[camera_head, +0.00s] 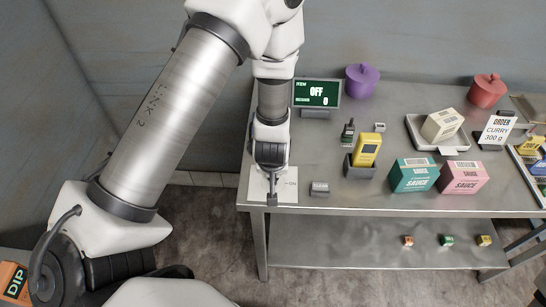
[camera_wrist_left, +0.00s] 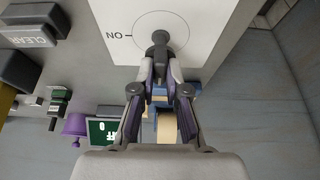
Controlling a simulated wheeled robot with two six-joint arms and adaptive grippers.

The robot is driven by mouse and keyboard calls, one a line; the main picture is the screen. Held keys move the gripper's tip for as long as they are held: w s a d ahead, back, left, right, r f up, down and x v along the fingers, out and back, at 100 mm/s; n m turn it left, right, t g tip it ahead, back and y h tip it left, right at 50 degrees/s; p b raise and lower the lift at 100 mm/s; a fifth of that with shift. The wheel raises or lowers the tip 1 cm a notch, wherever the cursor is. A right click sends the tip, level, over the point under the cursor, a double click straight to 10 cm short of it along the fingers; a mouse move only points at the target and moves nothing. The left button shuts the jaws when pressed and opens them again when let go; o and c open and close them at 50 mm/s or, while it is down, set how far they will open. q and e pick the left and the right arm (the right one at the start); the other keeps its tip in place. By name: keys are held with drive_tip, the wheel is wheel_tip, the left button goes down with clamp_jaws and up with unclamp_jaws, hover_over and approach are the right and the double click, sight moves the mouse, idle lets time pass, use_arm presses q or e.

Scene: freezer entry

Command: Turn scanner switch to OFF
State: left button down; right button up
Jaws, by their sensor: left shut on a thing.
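The scanner switch sits on a white plate (camera_head: 287,190) at the near left corner of the metal table; the plate also shows in the wrist view (camera_wrist_left: 205,20). The switch is a dark knob (camera_wrist_left: 160,40) inside a printed circle, with an "ON" mark beside it. My left gripper (camera_head: 271,195) is over the plate, and its fingers are shut on the knob's handle, just below the circle's centre in the wrist view (camera_wrist_left: 160,75). The fingers hide part of the handle. The green display (camera_head: 317,93) reads "OFF" and "0". My right gripper is not in view.
A grey CLEAR button block (camera_head: 320,189) stands right of the plate. A yellow scanner (camera_head: 367,150) stands in a dark holder. Teal (camera_head: 414,175) and pink (camera_head: 462,177) sauce boxes stand to the right. Purple (camera_head: 362,81) and red (camera_head: 487,90) pots are at the back.

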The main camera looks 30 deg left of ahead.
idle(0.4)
use_arm(q)
drive_tip(key=c, duration=1.2)
unclamp_jaws()
drive_tip(key=v, duration=1.2)
drive_tip(key=shift+w, duration=0.15)
